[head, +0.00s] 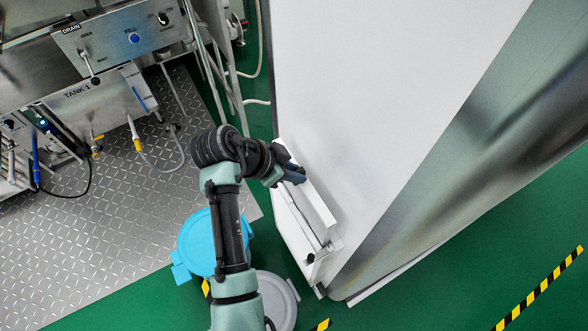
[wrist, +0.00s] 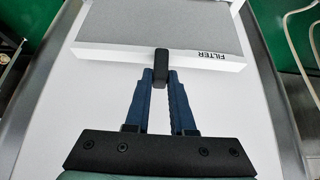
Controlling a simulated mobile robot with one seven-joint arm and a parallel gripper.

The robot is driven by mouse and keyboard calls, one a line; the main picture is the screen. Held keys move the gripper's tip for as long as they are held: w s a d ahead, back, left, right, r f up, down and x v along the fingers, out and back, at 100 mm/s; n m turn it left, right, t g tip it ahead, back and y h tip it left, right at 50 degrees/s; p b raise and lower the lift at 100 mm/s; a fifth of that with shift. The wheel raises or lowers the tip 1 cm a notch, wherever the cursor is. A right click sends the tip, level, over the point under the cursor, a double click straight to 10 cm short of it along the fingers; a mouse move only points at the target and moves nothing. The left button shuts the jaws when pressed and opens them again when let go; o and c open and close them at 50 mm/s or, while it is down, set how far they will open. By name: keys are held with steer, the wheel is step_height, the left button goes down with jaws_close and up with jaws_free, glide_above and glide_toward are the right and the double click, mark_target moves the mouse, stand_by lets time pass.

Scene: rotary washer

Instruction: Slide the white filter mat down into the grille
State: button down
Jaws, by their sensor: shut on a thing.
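The white filter mat (wrist: 115,50) has a grey face and a white edge marked FILTER, upside down in the wrist view. A black tab (wrist: 161,62) sticks out from that edge. My gripper (wrist: 161,80) is shut on the tab with its blue fingers. In the head view my gripper (head: 296,175) is at the side of the large white cabinet, against a white slab (head: 317,203) that looks like the mat. A white holder with a thin rail (head: 297,222), perhaps the grille, lies just below and left of the slab. The far end of the mat is out of the wrist view.
The large white cabinet (head: 385,90) fills the right of my gripper. A blue-lidded bin (head: 197,243) and a grey lid (head: 277,297) stand near my arm. A steel tank unit (head: 115,40) is at upper left. Green floor is open at lower right.

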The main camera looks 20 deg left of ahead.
steer(key=shift+r+p, duration=3.45)
steer(key=shift+r, duration=0.5)
step_height(320, 180, up, 8)
steer(key=p, duration=0.7)
steer(key=shift+f, duration=0.2)
steer(key=shift+f, duration=0.3)
